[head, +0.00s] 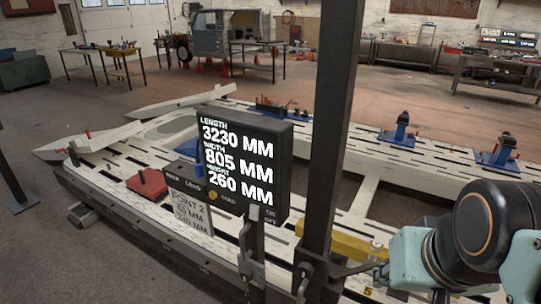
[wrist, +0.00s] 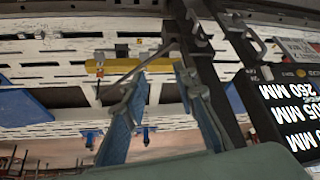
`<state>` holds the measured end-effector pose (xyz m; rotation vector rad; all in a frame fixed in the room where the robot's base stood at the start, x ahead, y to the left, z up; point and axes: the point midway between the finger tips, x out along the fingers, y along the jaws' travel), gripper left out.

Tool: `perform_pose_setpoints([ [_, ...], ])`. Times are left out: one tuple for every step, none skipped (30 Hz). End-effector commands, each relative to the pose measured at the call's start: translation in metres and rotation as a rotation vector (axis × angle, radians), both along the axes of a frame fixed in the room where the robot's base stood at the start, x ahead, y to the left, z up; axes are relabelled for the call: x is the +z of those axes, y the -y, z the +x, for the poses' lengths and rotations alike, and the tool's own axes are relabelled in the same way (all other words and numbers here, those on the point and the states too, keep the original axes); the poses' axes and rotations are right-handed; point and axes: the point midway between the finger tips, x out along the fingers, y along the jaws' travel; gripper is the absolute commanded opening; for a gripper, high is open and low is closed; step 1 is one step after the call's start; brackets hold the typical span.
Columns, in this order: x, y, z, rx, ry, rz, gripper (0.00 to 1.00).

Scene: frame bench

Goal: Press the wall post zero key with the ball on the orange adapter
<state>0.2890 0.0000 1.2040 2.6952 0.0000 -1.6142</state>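A black readout box (head: 284,150) shows length 3230, width 805 and height 260 mm in the head view. A small round yellow-orange key (head: 213,195) sits below the digits, beside a label that seems to read ZERO. The readout also shows at the right edge of the wrist view (wrist: 290,105). My gripper (wrist: 165,72) has its two blue-padded fingers apart, with nothing visible between the tips. In the head view my gripper is at the lower right, right of the readout and the post. I cannot make out the ball or the orange adapter for certain.
A dark upright post (head: 335,120) stands between my arm and the readout. A jointed grey rod (head: 350,268) reaches from it towards my gripper. A yellow bar (head: 345,243) lies on the slotted white bench (head: 365,195). A red block (head: 147,184) and blue clamps (head: 401,130) also stand there.

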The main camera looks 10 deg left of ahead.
Motion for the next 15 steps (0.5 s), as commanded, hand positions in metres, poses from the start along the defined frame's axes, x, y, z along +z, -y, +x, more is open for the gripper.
perform_pose_setpoints([
  [0.0,0.0,0.0,0.0,0.0,0.0,0.18],
  [0.0,0.0,0.0,0.0,0.0,0.0,0.15],
  [0.0,0.0,0.0,0.0,0.0,0.0,0.11],
  [0.0,0.0,0.0,0.0,0.0,0.0,0.07],
  [0.0,0.0,0.0,0.0,0.0,0.0,0.04],
  [0.0,0.0,0.0,0.0,0.0,0.0,0.0],
  [0.0,0.0,0.0,0.0,0.0,0.0,0.0],
  [0.0,0.0,0.0,0.0,0.0,0.0,0.0],
  [0.0,0.0,0.0,0.0,0.0,0.0,0.0],
  [0.0,0.0,0.0,0.0,0.0,0.0,0.0],
  [0.0,0.0,0.0,0.0,0.0,0.0,0.0],
  [0.0,0.0,0.0,0.0,0.0,0.0,0.0],
  [0.0,0.0,0.0,0.0,0.0,0.0,0.0],
  [0.0,0.0,0.0,0.0,0.0,0.0,0.0],
  [0.0,0.0,0.0,0.0,0.0,0.0,0.0],
])
